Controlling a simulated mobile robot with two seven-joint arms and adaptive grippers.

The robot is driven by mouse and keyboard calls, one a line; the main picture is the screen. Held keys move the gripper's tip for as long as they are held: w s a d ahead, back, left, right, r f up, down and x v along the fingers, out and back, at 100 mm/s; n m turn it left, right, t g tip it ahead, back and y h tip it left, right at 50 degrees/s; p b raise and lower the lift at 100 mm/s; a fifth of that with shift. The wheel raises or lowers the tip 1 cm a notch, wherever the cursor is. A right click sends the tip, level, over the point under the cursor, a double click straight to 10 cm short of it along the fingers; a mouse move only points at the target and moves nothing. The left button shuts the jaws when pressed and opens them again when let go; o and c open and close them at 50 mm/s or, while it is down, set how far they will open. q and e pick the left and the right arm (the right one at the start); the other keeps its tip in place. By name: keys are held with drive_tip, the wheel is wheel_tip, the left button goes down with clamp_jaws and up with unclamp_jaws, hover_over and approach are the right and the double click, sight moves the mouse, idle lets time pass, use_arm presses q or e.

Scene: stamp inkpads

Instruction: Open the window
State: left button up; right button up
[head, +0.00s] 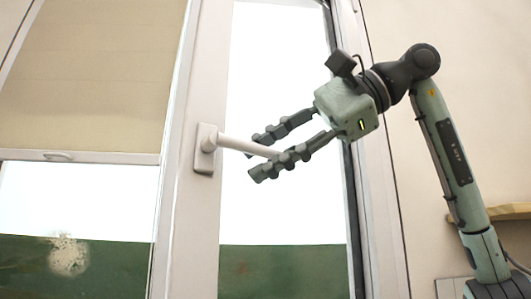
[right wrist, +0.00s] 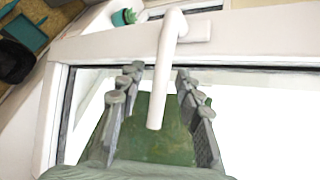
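The tall window (head: 281,215) has a white frame and a bright pane, green in its lower part. Its white handle (head: 232,145) sits on a plate on the left frame member and points right, nearly level. My right gripper (head: 257,156) is open, its dark fingers above and below the lever. In the right wrist view, the handle (right wrist: 158,95) runs between the two spread fingers of the gripper (right wrist: 157,73), with gaps on both sides. I cannot tell whether the window is ajar. My left gripper is not in view.
Left of the window is another panel with a beige blind (head: 100,75) and a lower pane. A wooden shelf (head: 504,212) stands at the right edge, near my right arm. In the right wrist view, a small green plant pot (right wrist: 123,17) shows at the top left.

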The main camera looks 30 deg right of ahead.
drive_tip(key=v, duration=1.2)
